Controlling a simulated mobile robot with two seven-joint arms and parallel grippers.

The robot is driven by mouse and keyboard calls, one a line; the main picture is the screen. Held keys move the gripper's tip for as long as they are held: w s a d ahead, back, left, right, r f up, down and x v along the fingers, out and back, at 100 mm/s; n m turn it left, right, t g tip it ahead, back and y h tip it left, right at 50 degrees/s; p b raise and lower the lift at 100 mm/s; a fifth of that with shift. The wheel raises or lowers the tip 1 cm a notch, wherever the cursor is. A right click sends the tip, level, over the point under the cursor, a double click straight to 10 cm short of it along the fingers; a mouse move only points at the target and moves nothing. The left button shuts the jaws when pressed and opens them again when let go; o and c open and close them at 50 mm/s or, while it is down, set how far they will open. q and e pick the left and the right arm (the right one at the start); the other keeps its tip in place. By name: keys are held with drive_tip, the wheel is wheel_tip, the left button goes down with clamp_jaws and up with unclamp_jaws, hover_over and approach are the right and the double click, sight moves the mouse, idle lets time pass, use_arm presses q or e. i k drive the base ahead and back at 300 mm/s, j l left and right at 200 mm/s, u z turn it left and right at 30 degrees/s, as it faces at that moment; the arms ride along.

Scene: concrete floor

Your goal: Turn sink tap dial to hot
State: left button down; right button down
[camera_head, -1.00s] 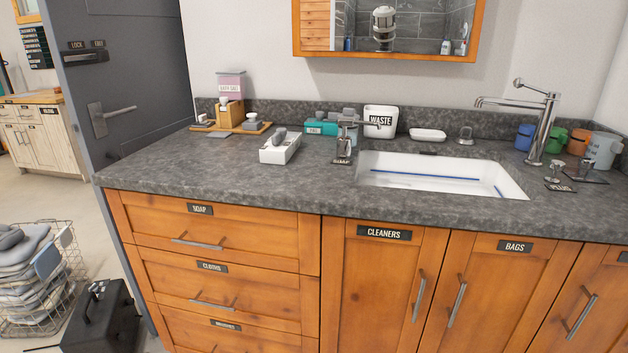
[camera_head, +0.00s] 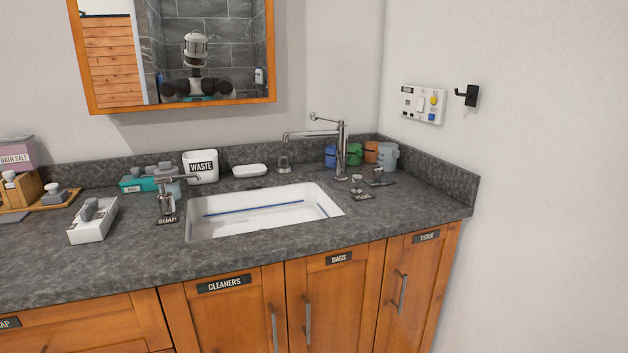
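The chrome sink tap (camera_head: 341,152) stands upright at the right rear corner of the white sink (camera_head: 265,214), with its spout pointing left over the basin. A thin lever with a round end sits at its top. A small chrome knob (camera_head: 356,184) stands on the counter right of the sink, beside a small dark label. Another small dark fitting (camera_head: 378,178) lies just right of it. Which of these is the hot dial is too small to tell, and no hot marking is readable. Neither of my grippers is in view.
A soap dispenser (camera_head: 165,196), a white waste bin (camera_head: 201,168) and a white soap dish (camera_head: 249,171) stand around the sink. Several coloured cups (camera_head: 354,155) stand behind the tap. A switch panel (camera_head: 422,105) and black hook (camera_head: 468,95) are on the right wall. The counter's front right is clear.

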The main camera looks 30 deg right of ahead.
sight(378, 171)
drive_tip(key=l+z, duration=0.1)
drive_tip(key=z, duration=1.3)
